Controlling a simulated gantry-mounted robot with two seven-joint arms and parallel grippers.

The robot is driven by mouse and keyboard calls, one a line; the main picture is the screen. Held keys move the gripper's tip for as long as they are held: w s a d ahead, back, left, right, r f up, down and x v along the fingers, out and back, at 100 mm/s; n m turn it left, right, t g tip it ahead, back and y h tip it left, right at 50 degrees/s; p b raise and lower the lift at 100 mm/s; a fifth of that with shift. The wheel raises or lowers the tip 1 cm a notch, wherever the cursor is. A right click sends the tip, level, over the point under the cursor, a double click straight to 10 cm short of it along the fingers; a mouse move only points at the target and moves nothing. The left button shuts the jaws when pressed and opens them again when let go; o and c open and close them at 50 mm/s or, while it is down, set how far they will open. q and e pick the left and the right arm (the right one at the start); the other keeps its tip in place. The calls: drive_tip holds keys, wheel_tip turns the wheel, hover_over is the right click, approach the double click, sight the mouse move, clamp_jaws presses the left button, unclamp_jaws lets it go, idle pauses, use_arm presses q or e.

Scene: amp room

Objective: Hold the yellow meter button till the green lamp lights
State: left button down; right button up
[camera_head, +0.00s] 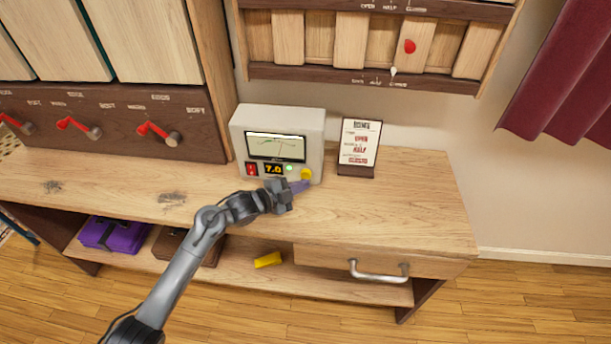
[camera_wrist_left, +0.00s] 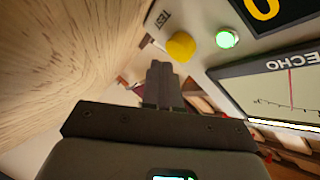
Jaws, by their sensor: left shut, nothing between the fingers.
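The cream meter (camera_head: 278,122) stands on the wooden bench against the wall, its display reading 7.0. Its yellow button (camera_head: 306,174) is at the lower right of its face, and the green lamp (camera_head: 289,168) beside it glows green. In the left wrist view the yellow button (camera_wrist_left: 181,46) and the bright green lamp (camera_wrist_left: 227,39) are both clear. My left gripper (camera_head: 304,186) is shut and empty, its fingertips right by the yellow button; they also show in the left wrist view (camera_wrist_left: 160,68). I cannot tell whether they touch it. My right gripper is out of view.
A small sign (camera_head: 359,143) stands right of the meter. Red-handled levers (camera_head: 155,130) are at the left, and a wooden slatted panel (camera_head: 365,40) hangs above. The bench top right of the sign is clear. A yellow block (camera_head: 268,260) lies on the lower shelf.

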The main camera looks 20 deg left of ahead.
use_arm(q)
drive_tip(key=shift+s+d+r+p, duration=0.1)
drive_tip(key=shift+s+d+p, duration=0.05)
drive_tip(key=shift+s+p, duration=0.55)
drive_tip(key=shift+s+d+r+p, duration=0.1)
drive_tip(key=shift+s+d+p, duration=0.05)
drive_tip(key=shift+s+p, duration=0.5)
drive_tip(key=shift+s+d+f+p, duration=0.1)
drive_tip(key=shift+s+p, duration=0.25)
drive_tip(key=shift+s, duration=0.2)
drive_tip(key=shift+s+d+f+p, duration=0.1)
drive_tip(key=shift+s+p, duration=0.2)
drive_tip(key=shift+s, duration=0.25)
